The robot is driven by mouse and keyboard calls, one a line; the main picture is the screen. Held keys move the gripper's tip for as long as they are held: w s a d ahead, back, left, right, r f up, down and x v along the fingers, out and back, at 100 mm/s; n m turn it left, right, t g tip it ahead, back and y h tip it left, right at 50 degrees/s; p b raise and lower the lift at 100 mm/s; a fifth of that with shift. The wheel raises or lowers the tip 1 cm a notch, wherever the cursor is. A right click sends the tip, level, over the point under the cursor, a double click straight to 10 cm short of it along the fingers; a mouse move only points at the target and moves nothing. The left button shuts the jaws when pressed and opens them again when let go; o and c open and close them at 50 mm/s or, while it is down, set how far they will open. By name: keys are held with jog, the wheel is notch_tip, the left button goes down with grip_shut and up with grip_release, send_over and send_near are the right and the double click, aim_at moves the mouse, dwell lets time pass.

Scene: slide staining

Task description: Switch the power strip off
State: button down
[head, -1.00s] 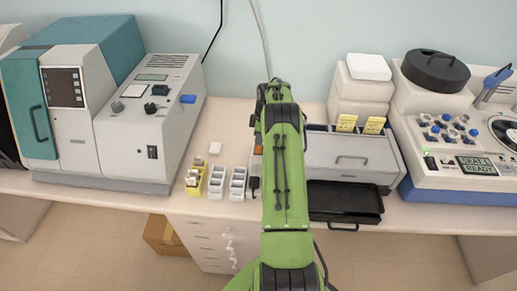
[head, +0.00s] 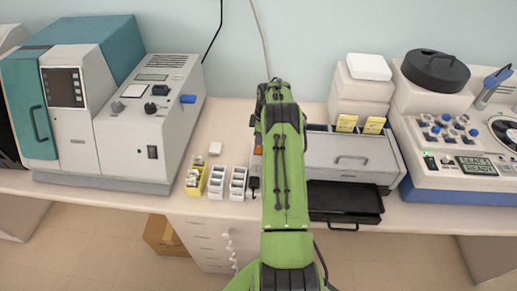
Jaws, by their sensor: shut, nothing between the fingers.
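My green arm (head: 285,180) reaches forward over the counter in the middle of the head view. Its dark wrist end (head: 268,92) is near the back wall. My gripper's fingers are hidden behind the arm, so I cannot see what they touch. I cannot make out the power strip clearly. A small orange patch (head: 258,149) shows at the left edge of my arm, and the arm hides most of what is there. A black plug-like piece (head: 253,186) lies just left of the arm near the counter's front. A pale cable (head: 260,35) runs down the wall behind the arm.
A grey-and-teal machine (head: 85,100) stands at left. Small slide holders (head: 216,182) stand near the counter's front edge. A grey box (head: 350,155) with a black tray (head: 345,197) is right of the arm, and a stainer (head: 455,150) is further right. Bare counter (head: 225,125) shows left of the arm.

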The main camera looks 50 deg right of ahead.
jog(key=shift+f+b, duration=0.65)
jog(key=shift+f, duration=0.2)
dwell(0.3)
notch_tip(320, 180, up, 7)
jog(key=p, duration=0.4)
dwell(0.4)
dwell(0.3)
